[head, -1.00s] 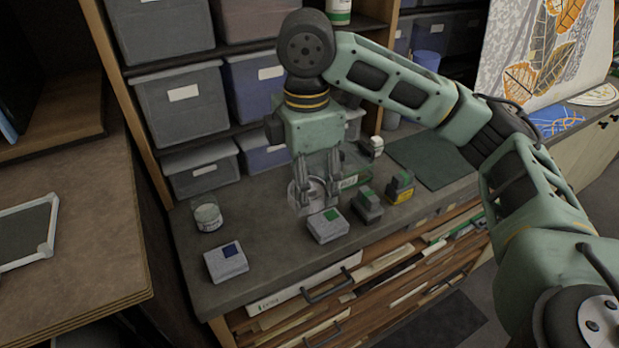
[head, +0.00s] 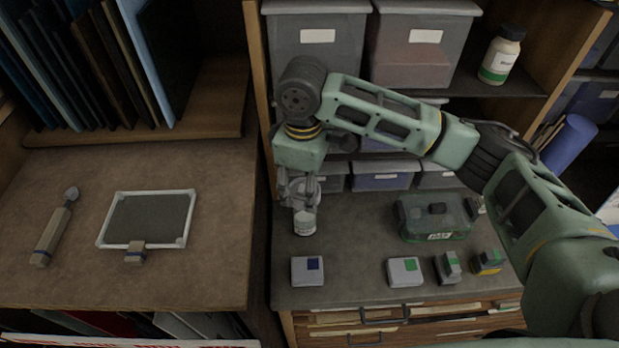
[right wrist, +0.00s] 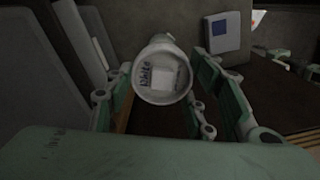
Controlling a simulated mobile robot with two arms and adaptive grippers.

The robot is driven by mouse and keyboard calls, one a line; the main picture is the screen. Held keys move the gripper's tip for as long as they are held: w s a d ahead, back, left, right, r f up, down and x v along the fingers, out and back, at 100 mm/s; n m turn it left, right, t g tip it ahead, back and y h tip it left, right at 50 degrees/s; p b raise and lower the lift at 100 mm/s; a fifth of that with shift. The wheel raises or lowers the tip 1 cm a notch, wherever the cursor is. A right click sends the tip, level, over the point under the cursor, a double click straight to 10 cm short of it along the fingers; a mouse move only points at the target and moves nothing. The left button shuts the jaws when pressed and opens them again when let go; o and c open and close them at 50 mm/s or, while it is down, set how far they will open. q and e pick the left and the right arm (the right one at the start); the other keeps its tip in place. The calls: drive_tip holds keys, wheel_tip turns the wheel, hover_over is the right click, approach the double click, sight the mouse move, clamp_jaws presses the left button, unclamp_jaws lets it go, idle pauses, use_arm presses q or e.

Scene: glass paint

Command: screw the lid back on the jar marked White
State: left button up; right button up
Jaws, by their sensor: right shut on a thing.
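The jar marked White (head: 304,225) stands upright on the grey counter at the left, below my right gripper (head: 303,202). The fingers hide much of the lid in the head view. My left gripper is not in view.
A block with a blue square (head: 308,270) lies in front of the jar. Storage bins (head: 381,175) stand close behind. The counter between jar and clear box is free.

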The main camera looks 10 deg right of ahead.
drive_tip(key=n, duration=0.3)
drive_tip(key=shift+f, duration=0.2)
drive_tip(key=n+b, duration=0.2)
drive_tip(key=b, duration=0.1)
drive_tip(key=f+n+b, duration=0.1)
drive_tip(key=n+b, duration=0.1)
drive_tip(key=b, duration=0.1)
drive_tip(key=n+b, duration=0.3)
drive_tip(key=shift+a+f, duration=0.1)
drive_tip(key=shift+f, duration=0.3)
drive_tip(key=shift+s+f+p, duration=0.1)
drive_tip(key=shift+f+p, duration=0.15)
drive_tip(key=shift+p, duration=0.05)
drive_tip(key=shift+f, duration=1.05)
drive_tip(key=shift+p, duration=1.3)
drive_tip(key=shift+f+p, duration=0.3)
drive_tip(key=shift+f, duration=0.2)
drive_tip(key=shift+f+p, duration=0.3)
drive_tip(key=shift+p, duration=0.05)
idle(0.5)
